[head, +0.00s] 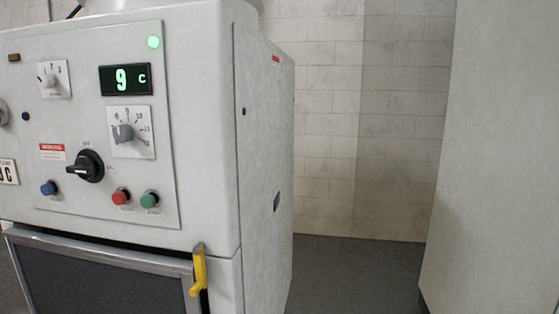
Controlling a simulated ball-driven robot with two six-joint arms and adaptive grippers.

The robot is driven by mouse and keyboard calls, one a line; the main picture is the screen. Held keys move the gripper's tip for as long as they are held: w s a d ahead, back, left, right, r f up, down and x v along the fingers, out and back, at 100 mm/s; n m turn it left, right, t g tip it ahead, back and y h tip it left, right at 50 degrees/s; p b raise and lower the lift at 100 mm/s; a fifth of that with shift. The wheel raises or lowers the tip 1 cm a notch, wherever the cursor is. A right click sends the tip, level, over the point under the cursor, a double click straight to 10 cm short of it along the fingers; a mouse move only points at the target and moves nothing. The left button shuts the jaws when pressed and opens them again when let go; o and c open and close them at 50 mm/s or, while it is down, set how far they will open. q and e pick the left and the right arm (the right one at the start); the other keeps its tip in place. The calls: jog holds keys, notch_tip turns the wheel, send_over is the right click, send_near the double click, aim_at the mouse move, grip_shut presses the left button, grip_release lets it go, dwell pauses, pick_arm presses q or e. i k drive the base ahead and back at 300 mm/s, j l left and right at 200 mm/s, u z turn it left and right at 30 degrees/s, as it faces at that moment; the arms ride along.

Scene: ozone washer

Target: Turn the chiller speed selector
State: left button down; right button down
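A white machine with a control panel (85,205) stands at the left of the head view. A small grey knob (49,80) on a white plate with small numbers around it sits at the upper left of the panel. A larger grey knob (124,132) on a numbered plate sits below the black display (126,79), which reads 9 C. A black rotary switch (86,167) with a lever handle sits below and left of it. The frames do not show a readable label naming the speed selector. Neither of my grippers is in view.
Blue (48,188), red (121,197) and green (150,199) buttons line the panel's bottom. A yellow handle (199,270) projects at the front below the panel. A pale wall or cabinet (500,160) stands at the right. Dark floor (352,270) between is clear.

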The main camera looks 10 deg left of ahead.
aim_at(44, 82)
jog(key=u, duration=1.7)
